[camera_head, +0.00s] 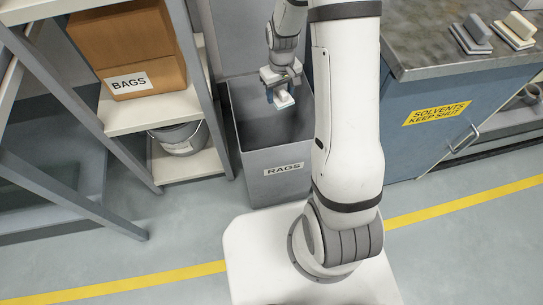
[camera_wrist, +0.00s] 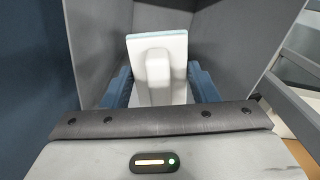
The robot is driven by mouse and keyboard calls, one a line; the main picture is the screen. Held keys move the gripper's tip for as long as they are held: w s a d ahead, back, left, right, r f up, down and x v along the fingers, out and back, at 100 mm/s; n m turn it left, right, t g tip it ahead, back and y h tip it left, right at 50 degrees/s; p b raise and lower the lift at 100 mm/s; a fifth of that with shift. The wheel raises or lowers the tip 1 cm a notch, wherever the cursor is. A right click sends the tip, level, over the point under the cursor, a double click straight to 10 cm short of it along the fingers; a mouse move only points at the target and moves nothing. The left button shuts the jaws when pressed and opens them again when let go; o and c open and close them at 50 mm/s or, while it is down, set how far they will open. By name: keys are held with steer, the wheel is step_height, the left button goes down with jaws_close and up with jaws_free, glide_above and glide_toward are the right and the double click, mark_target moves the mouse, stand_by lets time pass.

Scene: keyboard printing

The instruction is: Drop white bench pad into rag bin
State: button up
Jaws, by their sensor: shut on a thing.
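The white bench pad (camera_wrist: 175,48) is a white block with a raised grip and a pale blue edge layer. My gripper (camera_wrist: 160,88) is shut on its grip, with a blue finger on each side. In the head view the pad (camera_head: 284,100) hangs from my gripper (camera_head: 281,88) over the open mouth of the rag bin. The rag bin (camera_head: 275,160) is a grey open-topped box labelled RAGS. Its grey inner walls (camera_wrist: 225,30) surround the pad in the wrist view. The bin's floor is mostly hidden.
A shelf rack (camera_head: 165,110) with a BAGS carton (camera_head: 130,50) and a metal bucket (camera_head: 180,138) stands left of the bin. A blue solvents cabinet (camera_head: 430,120) stands right, with two pads, one grey (camera_head: 471,38) and one pale (camera_head: 515,30), on its top.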

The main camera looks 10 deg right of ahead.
step_height(320, 180, down, 3)
steer(key=shift+f+b, duration=0.2)
steer(key=shift+b, duration=0.7)
steer(key=o, duration=1.3)
steer(key=shift+r, duration=0.1)
steer(key=shift+r+p, duration=1.1)
steer(key=shift+r, duration=2.75)
